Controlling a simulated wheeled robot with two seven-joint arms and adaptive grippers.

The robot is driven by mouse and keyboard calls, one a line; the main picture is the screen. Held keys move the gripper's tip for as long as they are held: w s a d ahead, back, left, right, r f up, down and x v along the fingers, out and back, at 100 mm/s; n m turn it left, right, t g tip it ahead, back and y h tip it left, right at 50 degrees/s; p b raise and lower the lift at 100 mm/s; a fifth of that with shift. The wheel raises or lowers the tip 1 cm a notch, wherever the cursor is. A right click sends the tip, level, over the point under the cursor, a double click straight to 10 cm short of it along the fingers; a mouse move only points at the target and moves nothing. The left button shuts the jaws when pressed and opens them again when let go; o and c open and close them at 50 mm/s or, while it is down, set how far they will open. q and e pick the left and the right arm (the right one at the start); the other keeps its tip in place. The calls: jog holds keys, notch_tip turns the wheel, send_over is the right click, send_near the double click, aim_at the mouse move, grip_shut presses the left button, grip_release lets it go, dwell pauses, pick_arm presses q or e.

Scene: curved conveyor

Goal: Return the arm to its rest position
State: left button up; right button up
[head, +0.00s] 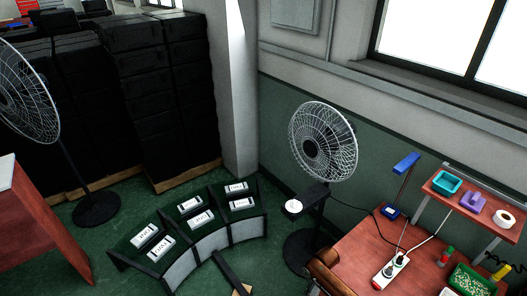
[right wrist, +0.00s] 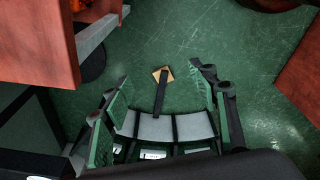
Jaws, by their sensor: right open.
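My right gripper (right wrist: 160,76) shows in the right wrist view with its two green-padded fingers spread wide apart. Nothing is held between them; beyond the gap I see the green floor and the curved conveyor. The right arm and gripper do not show in the head view. My left gripper is in neither view. The curved conveyor (head: 212,243) stands on the floor at the lower middle of the head view, and its grey side panels (right wrist: 158,128) show between the fingers. Several white boxes with dark markings (head: 200,218) lie on its dark top.
A standing fan (head: 325,140) and a reddish table (head: 360,257) with a power strip (head: 390,270) are at the right. Another fan (head: 28,90) and a red-brown cabinet (head: 35,225) are at the left. Black stacked crates (head: 160,90) stand behind. Open floor surrounds the conveyor.

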jog(key=s+d+f+m+b, duration=0.2)
jog(key=s+d+f, duration=0.3)
jog(key=f, duration=0.5)
jog(key=s+d+f+m+b, duration=0.2)
jog(key=s+f+m, duration=0.1)
jog(key=s+f, duration=0.55)
jog(key=s+d+f+m+b, duration=0.2)
jog(key=s+d+f, duration=0.3)
jog(key=f, duration=0.6)
pick_arm(q)
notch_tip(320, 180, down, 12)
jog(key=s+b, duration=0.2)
jog(key=b, duration=0.2)
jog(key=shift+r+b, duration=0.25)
jog(key=shift+b, duration=0.1)
pick_arm(e)
jog(key=s+f+m, duration=0.1)
jog(key=s+f, duration=0.4)
jog(key=s, duration=0.7)
jog(key=s+d+f+m+h, duration=0.1)
jog(key=s+f, duration=0.4)
jog(key=s, duration=0.7)
jog(key=s+f+m, duration=0.2)
jog(key=s+f, duration=0.3)
jog(key=s, duration=0.7)
jog(key=shift+d, duration=0.2)
